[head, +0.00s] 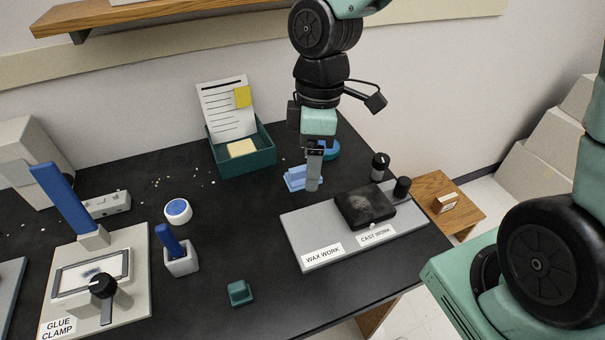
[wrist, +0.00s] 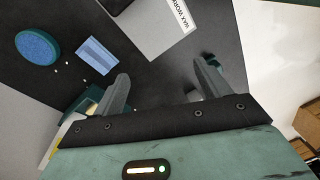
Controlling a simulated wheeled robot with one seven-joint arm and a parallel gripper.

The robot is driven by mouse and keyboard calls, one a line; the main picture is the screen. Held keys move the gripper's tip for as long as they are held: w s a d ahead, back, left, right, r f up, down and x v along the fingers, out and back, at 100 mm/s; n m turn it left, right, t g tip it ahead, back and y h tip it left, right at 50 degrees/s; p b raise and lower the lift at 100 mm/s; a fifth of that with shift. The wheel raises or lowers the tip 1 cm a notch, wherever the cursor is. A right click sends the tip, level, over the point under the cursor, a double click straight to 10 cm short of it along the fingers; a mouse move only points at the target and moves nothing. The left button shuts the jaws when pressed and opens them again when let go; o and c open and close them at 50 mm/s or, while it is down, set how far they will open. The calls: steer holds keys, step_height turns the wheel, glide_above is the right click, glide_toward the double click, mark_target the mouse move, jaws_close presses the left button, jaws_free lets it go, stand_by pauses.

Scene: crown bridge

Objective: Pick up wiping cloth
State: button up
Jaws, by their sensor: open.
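The wiping cloth appears to be the light blue folded piece (head: 297,180) lying flat on the black bench. In the wrist view the cloth (wrist: 97,55) lies up and left of my left finger, outside the gap between the fingers. My gripper (head: 313,186) points down just right of the cloth in the head view and partly covers it. In the wrist view my gripper (wrist: 162,82) is open, with no object held between its fingers. I cannot tell how high the fingertips are above the bench.
A round blue-topped pad (wrist: 38,48) sits near the cloth. A grey board (head: 310,262) labelled WAX WORK and CAST WORK carries a dark block (head: 365,207). Dark knobbed tools (head: 380,166) stand behind it. A teal box (head: 262,162) holds papers.

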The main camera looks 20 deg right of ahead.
steer(key=w+d+n+y, duration=0.1)
steer(key=w+d+n, duration=0.1)
steer(key=w+d, duration=0.3)
steer(key=n+t+y, duration=0.1)
steer(key=n+y, duration=0.1)
glide_toward(305, 167)
steer(key=x, duration=0.5)
steer(key=shift+w+f, duration=0.1)
steer(key=shift+f, duration=0.25)
steer(key=shift+p+x, duration=0.3)
steer(key=shift+x, duration=2.35)
steer(key=shift+a+r, duration=0.1)
steer(key=shift+a, duration=0.05)
steer(key=c, duration=1.1)
steer(key=shift+c, duration=0.3)
